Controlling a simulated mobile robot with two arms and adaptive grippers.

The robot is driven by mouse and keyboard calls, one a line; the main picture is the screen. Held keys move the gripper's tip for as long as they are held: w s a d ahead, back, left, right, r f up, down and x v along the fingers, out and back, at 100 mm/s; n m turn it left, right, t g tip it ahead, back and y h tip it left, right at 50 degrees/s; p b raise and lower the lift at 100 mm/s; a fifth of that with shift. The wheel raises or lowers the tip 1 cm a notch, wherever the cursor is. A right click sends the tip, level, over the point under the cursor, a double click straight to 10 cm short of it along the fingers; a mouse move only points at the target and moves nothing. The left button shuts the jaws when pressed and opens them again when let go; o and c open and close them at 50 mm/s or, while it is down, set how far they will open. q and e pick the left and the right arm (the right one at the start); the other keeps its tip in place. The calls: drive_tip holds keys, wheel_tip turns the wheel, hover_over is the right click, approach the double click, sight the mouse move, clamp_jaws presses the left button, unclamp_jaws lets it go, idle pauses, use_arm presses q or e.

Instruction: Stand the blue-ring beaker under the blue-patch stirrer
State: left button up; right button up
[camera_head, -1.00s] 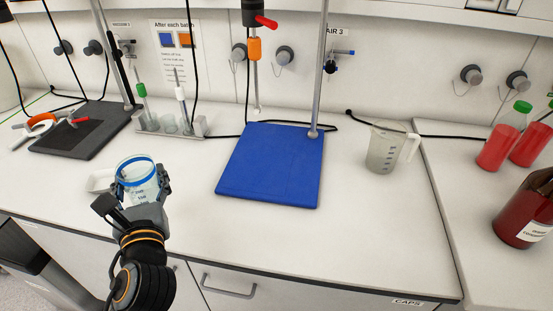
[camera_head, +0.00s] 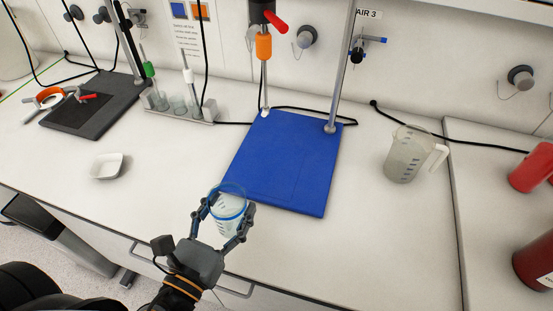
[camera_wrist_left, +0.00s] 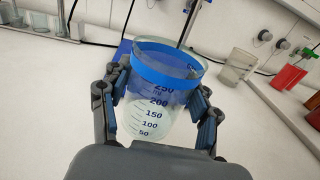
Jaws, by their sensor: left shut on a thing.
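The blue-ring beaker (camera_head: 229,212) is clear glass with a blue band near its rim and volume marks. My left gripper (camera_head: 226,219) is shut on it. The beaker is upright in the left wrist view (camera_wrist_left: 158,100), with a finger on each side. In the head view it overlaps the front left corner of the blue patch (camera_head: 282,165). I cannot tell how high it is held. The stirrer (camera_head: 263,46) with an orange part and a thin shaft hangs over the back left of the blue patch. My right gripper is not in view.
A metal stand rod (camera_head: 343,80) rises from the patch's back right. A measuring jug (camera_head: 405,158) stands to the right. A white dish (camera_head: 106,167) lies to the left, and a rack with glassware (camera_head: 180,110) stands behind.

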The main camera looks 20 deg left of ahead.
use_arm(q)
drive_tip(key=w, duration=0.5)
drive_tip(key=w+d, duration=0.1)
drive_tip(key=w, duration=0.5)
drive_tip(key=w+d+b, duration=0.1)
drive_tip(key=w, duration=0.4)
drive_tip(key=shift+w+r, duration=0.1)
drive_tip(key=shift+w, duration=0.25)
drive_tip(key=shift+w+d, duration=0.1)
drive_tip(key=shift+w, duration=0.35)
wheel_tip(320, 180, down, 3)
drive_tip(key=shift+f+b, duration=0.15)
drive_tip(key=shift+b, duration=0.35)
drive_tip(key=shift+f, duration=0.2)
drive_tip(key=shift+f, duration=0.1)
drive_tip(key=o, duration=1.4)
drive_tip(key=shift+f, duration=0.1)
